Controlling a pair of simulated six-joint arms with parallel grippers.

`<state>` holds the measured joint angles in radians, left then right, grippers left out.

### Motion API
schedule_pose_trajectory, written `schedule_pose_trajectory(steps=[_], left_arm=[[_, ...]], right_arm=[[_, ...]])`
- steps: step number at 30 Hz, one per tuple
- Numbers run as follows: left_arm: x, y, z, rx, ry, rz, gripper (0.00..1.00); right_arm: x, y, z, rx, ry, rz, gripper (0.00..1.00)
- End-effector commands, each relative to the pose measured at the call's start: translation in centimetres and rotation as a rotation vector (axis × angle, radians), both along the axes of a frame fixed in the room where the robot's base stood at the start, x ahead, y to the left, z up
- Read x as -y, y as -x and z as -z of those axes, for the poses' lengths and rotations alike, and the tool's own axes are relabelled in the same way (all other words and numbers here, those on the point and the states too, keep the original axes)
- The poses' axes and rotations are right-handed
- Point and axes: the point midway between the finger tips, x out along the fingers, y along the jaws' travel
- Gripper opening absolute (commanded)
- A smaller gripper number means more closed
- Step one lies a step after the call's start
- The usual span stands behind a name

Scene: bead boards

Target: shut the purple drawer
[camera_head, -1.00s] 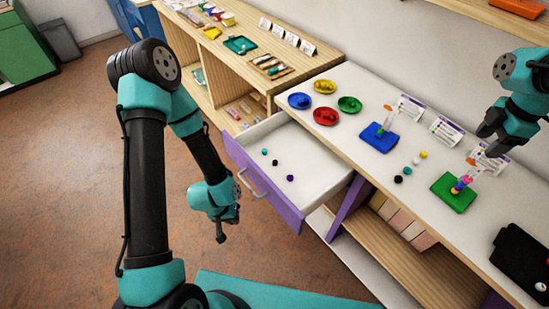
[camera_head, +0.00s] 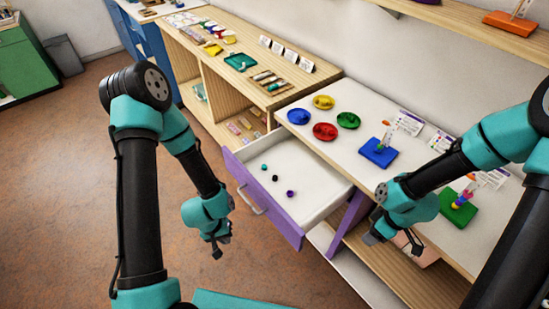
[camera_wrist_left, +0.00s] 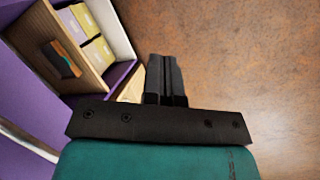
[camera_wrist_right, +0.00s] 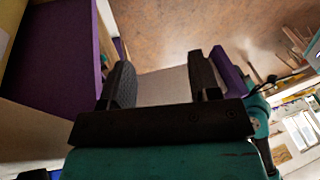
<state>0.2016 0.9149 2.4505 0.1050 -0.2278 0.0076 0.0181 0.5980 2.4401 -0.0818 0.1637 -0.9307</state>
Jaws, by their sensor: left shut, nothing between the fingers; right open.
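The purple drawer (camera_head: 262,195) stands pulled out from the white-topped table in the head view. Its pale handle (camera_head: 250,198) is on the front panel. Several small beads, teal, black and purple, lie inside. My left gripper (camera_head: 217,251) is shut and empty, in front of the drawer and apart from it. The left wrist view shows its closed fingers (camera_wrist_left: 165,80), with a purple surface and pale bar at the left edge. My right gripper (camera_head: 393,243) is open and empty, right of the drawer near the table's front edge. Its spread fingers (camera_wrist_right: 163,80) show in the right wrist view.
The table top (camera_head: 300,138) carries colored dishes, a blue bead board (camera_head: 378,152), a green one (camera_head: 458,208) and cards. A wooden shelf unit (camera_head: 225,75) stands left of the drawer. An open shelf lies below the table. The floor before the drawer is clear.

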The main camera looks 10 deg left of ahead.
Motion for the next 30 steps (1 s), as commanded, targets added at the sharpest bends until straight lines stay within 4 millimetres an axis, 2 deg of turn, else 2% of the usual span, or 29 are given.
schedule_pose_trajectory(steps=[3,9,13,17,23,26,30], left_arm=[[-1.3,0.8,0.6,-0.107,0.01,-0.121,0.0],[-2.6,2.0,1.1,-0.323,0.083,-0.378,0.0],[-2.9,2.0,1.0,-0.452,0.17,-0.555,0.0],[-3.0,1.2,0.5,-0.562,0.287,-0.727,0.0],[-3.9,-2.0,-0.8,-0.695,0.546,-0.997,0.0],[-5.1,-4.4,-1.8,-0.733,0.715,-1.126,0.0],[-8.2,-8.2,-3.5,-0.742,0.976,-1.279,0.0]], right_arm=[[0.0,0.2,1.0,-0.019,0.0,0.073,0.56],[-0.1,0.4,2.8,-0.055,0.001,0.229,0.56],[-0.1,0.7,4.1,-0.08,0.001,0.336,0.56],[-0.1,1.0,5.3,-0.106,0.001,0.445,0.56],[-0.1,1.6,7.2,-0.149,0.0,0.624,0.56],[-0.1,1.9,8.3,-0.172,-0.002,0.721,0.56],[0.0,2.4,9.7,-0.203,-0.003,0.854,0.56]])
